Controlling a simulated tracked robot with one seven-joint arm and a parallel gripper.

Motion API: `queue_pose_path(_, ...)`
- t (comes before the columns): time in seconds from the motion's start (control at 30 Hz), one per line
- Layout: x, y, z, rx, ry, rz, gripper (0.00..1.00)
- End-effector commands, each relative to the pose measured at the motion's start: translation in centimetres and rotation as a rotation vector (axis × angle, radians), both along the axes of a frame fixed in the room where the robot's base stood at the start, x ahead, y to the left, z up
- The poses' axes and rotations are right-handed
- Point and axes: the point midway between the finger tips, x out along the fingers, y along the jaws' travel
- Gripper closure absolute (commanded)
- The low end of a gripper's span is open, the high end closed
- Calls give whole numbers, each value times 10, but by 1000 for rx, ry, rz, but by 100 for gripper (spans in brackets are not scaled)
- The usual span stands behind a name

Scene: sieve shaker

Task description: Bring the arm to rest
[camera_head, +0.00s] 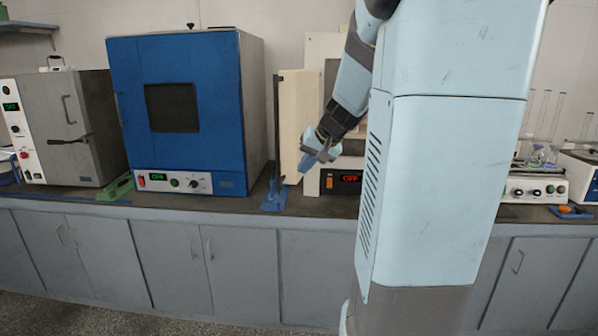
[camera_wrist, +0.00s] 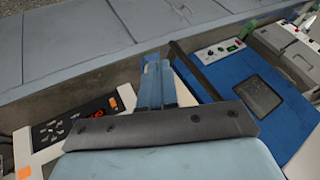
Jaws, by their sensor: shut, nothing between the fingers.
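My gripper (camera_head: 313,157) is in front of the cream-coloured machine in the head view, just above its control panel with a red display (camera_head: 349,179). Its fingers are shut and hold nothing. In the wrist view the fingers (camera_wrist: 153,72) show close together past the dark wrist edge. My arm hangs bent from the light blue column, with its upper part partly hidden by the column.
A cream door (camera_head: 297,125) stands open just left of my gripper. A blue oven (camera_head: 180,110) and a grey oven (camera_head: 65,128) stand farther left. A shaker with glassware (camera_head: 536,187) is at right. The counter edge (camera_head: 240,215) runs below; the floor in front is clear.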

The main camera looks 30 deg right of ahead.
Motion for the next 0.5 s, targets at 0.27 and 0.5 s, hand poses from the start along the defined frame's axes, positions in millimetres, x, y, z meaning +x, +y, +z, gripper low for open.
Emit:
queue_pose_path(0.27,-28,1,38,-2,-3,-1,100)
queue_pose_path(0.5,-39,2,51,0,0,-2,100)
